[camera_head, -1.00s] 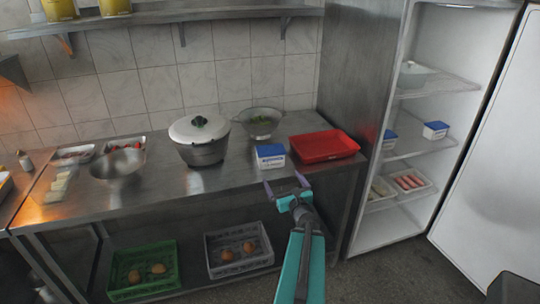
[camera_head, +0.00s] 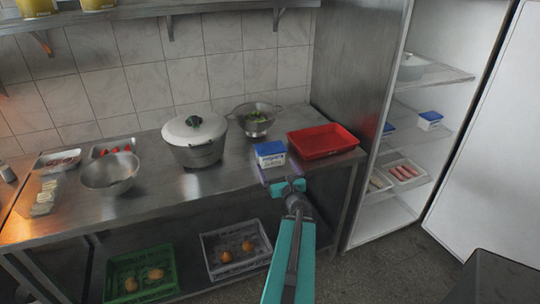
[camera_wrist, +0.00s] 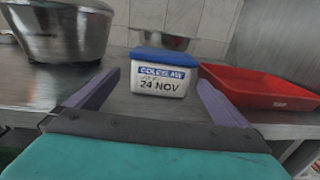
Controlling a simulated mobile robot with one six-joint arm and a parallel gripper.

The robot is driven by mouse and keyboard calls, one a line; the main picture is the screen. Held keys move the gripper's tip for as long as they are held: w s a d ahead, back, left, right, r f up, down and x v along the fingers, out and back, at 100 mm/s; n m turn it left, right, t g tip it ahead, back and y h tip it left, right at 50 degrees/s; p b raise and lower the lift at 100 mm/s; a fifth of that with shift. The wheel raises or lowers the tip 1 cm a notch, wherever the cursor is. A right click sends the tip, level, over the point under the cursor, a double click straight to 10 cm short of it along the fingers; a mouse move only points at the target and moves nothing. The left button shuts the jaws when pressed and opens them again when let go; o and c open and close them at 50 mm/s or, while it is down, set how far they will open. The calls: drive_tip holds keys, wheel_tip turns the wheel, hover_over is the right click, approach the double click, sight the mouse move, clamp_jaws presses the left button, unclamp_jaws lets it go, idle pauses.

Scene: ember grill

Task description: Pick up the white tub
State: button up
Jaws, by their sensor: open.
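The white tub (camera_head: 271,161) with a blue lid stands upright on the steel counter, between the lidded pot and the red tray. In the wrist view the tub (camera_wrist: 159,80) is straight ahead, labelled "COLESLAW" and "24 NOV". My gripper (camera_wrist: 158,92) is open and empty, its two purple fingers spread to either side of the tub's line. The fingertips appear to be short of the tub, not touching it. In the head view my gripper (camera_head: 282,177) is at the counter's front edge just before the tub. More blue-lidded white tubs sit in the fridge, one at its right (camera_head: 430,120).
The red tray (camera_head: 323,153) is close on the tub's right. The large pot (camera_head: 195,153) with a white lid stands to its left, and a colander (camera_head: 256,132) behind it. Crates sit on the lower shelf. The open fridge (camera_head: 440,95) is at the right.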

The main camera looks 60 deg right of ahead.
sight(273, 158)
drive_tip(key=shift+w+d+f+b, duration=0.15)
drive_tip(key=shift+d+f+b, duration=0.05)
drive_tip(key=shift+b, duration=0.8)
drive_tip(key=w+b, duration=0.1)
drive_tip(key=b, duration=0.3)
drive_tip(key=shift+d+f+b, duration=0.1)
drive_tip(key=shift+d+b, duration=0.3)
drive_tip(key=d+b, duration=0.1)
drive_tip(key=b, duration=0.5)
drive_tip(key=shift+w, duration=0.35)
drive_tip(key=shift+w+d+r+p, duration=0.3)
drive_tip(key=shift+r, duration=0.05)
drive_tip(key=shift+p+x, duration=0.4)
drive_tip(key=shift+x, duration=2)
drive_tip(key=shift+f, duration=0.1)
drive_tip(key=shift+w, duration=0.1)
drive_tip(key=shift+p+x, duration=0.7)
drive_tip(key=shift+x, duration=1.85)
drive_tip(key=shift+f, duration=0.1)
